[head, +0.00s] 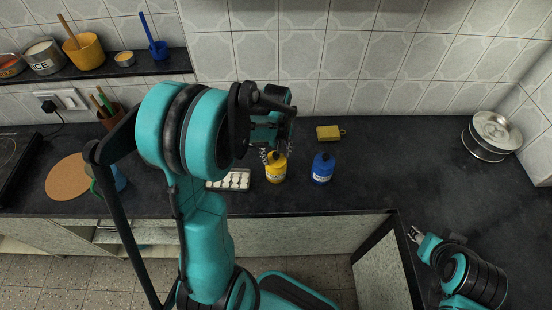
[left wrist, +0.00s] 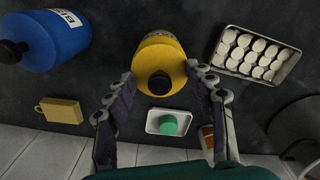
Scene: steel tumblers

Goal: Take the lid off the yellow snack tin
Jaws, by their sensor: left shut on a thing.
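The yellow snack tin (head: 276,172) stands upright on the dark counter, its label partly visible. In the left wrist view the tin (left wrist: 160,50) is seen from above, with a black knob (left wrist: 159,82) on its lid. My left gripper (left wrist: 162,80) has a finger on each side of the tin's top and is shut on it at the lid. In the head view my left gripper (head: 272,148) partly hides the tin's top. The lid appears seated on the tin. My right gripper (head: 415,235) is at the lower right, apart from the tins and too small to judge.
A blue tin (head: 322,169) stands close right of the yellow one. A tray of white round pieces (head: 238,180) lies close to its left. A yellow block (head: 329,133) lies behind. The counter is clear to the right, up to stacked metal lids (head: 494,132).

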